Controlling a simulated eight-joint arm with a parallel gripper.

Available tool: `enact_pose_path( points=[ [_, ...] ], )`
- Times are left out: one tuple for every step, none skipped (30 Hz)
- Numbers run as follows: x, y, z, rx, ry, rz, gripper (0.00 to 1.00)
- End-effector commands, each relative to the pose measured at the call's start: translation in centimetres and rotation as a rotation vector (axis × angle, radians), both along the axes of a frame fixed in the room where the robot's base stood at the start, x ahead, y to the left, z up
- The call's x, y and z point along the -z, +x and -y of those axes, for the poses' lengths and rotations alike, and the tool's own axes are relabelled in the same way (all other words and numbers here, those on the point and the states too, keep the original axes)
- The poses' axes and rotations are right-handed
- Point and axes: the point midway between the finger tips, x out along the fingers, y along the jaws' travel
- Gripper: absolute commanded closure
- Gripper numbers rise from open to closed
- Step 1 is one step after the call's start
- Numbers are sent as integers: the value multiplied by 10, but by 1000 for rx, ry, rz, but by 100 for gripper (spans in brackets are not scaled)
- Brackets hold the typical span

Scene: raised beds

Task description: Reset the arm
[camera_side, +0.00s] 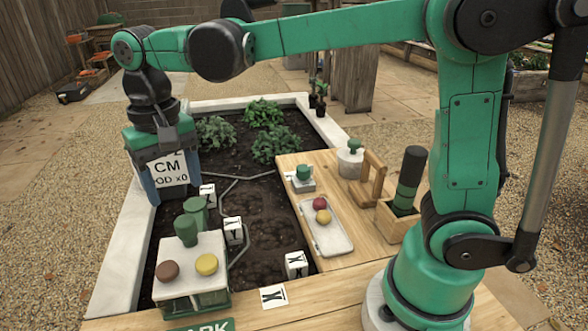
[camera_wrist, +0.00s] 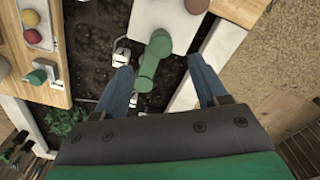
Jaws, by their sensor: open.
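My gripper (camera_side: 172,192) is at the left of the side view, pointing down, with its blue fingers spread and nothing held between them. It is over the left part of the soil bed (camera_side: 262,215), behind the white box (camera_side: 192,258) with green handles. In the wrist view my gripper (camera_wrist: 160,66) shows its two fingers wide apart. A green handle (camera_wrist: 152,62) appears between them in the picture, and I see no contact with it. A white label with black print covers part of my gripper in the side view.
White marked cubes (camera_side: 296,264) lie in and by the bed. Leafy plants (camera_side: 263,112) grow at its back. The wooden bench (camera_side: 362,240) at right holds a tray (camera_side: 327,238) with a red and a yellow ball, a wooden box (camera_side: 395,222) and a white jar (camera_side: 350,160).

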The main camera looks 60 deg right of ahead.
Motion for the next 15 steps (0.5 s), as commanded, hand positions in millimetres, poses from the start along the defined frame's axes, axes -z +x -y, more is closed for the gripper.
enact_pose_path(
  points=[
    [-1,0,0,0,0,0,34],
    [-2,0,0,0,0,0,34],
    [-2,0,0,0,0,0,34],
    [-2,0,0,0,0,0,34],
    [-2,0,0,0,0,0,34],
    [-2,0,0,0,0,0,34],
    [-2,0,0,0,0,0,34],
    [-1,0,0,0,0,0,34],
    [-2,0,0,0,1,1,34],
    [-2,-1,1,-2,2,5,34],
    [-2,-1,2,-3,3,11,34],
    [-2,-3,5,-8,6,23,34],
    [-3,-5,8,-13,9,39,34],
    [-3,-8,12,-21,14,57,34],
    [-4,-12,17,-34,19,89,34]
  ],
)
